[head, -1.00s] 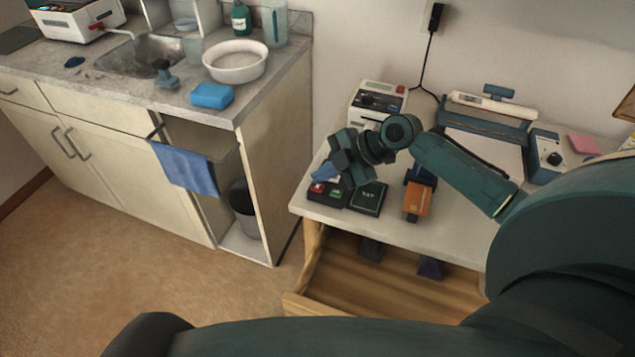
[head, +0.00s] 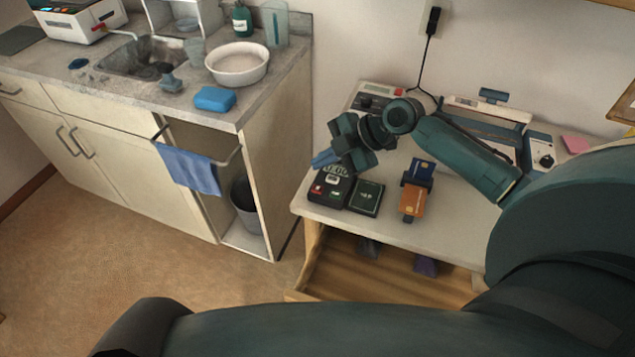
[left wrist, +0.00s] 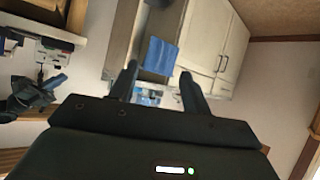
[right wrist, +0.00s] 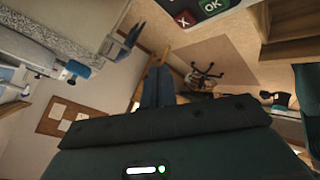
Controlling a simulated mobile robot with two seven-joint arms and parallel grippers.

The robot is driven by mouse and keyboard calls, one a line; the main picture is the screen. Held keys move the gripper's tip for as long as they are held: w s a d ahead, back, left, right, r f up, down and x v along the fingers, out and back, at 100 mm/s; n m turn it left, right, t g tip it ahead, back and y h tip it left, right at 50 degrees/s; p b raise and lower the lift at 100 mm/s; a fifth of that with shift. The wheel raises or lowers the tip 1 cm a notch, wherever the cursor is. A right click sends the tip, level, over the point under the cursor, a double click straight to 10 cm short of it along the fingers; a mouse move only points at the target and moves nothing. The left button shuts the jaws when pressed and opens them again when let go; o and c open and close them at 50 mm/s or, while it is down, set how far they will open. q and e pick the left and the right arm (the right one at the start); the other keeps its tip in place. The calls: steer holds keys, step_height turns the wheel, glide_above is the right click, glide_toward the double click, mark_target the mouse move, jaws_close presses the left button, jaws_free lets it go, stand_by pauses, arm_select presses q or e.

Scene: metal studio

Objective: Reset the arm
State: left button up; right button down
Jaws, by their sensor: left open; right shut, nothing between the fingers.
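My right gripper (head: 325,159) is shut and empty in the head view. It hangs at the left side of the desk, above and just behind the dark card terminal (head: 330,187). Its closed fingers also show in the right wrist view (right wrist: 158,86), with the terminal's keys at the top of that view. My left gripper (left wrist: 158,78) shows in the left wrist view with its fingers apart and nothing between them. In the head view only a dark part of my left arm shows along the bottom edge; the left gripper is hidden there.
The desk (head: 455,220) holds a dark box (head: 367,197), an orange card in a stand (head: 412,202) and devices at the back. Its drawer (head: 390,275) is open below. The sink counter (head: 150,97) with a white bowl (head: 237,63) stands left. Floor between is clear.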

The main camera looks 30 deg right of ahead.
arm_select(q)
steer(key=shift+f, duration=0.15)
arm_select(e)
steer(key=shift+f, duration=0.1)
steer(key=s+a+f+m+t+h, duration=0.1)
steer(key=s+a+f+m+t, duration=0.1)
steer(key=s+a+f+m, duration=0.65)
steer(key=s+f+m+t+h, duration=0.1)
steer(key=s+m, duration=0.1)
steer(key=s, duration=0.1)
steer(key=s+a+f+m+t+h, duration=0.1)
steer(key=s+m, duration=0.2)
steer(key=s+a+f+m+t+h+p, duration=0.1)
steer(key=s+m, duration=0.2)
steer(key=s, duration=0.1)
arm_select(q)
steer(key=f, duration=0.1)
steer(key=a, duration=0.1)
steer(key=f, duration=0.1)
steer(key=shift+s+a+f+g+y, duration=0.25)
steer(key=shift+s+f+g+y, duration=0.05)
steer(key=shift+g+y, duration=0.1)
steer(key=shift+w+r, duration=0.1)
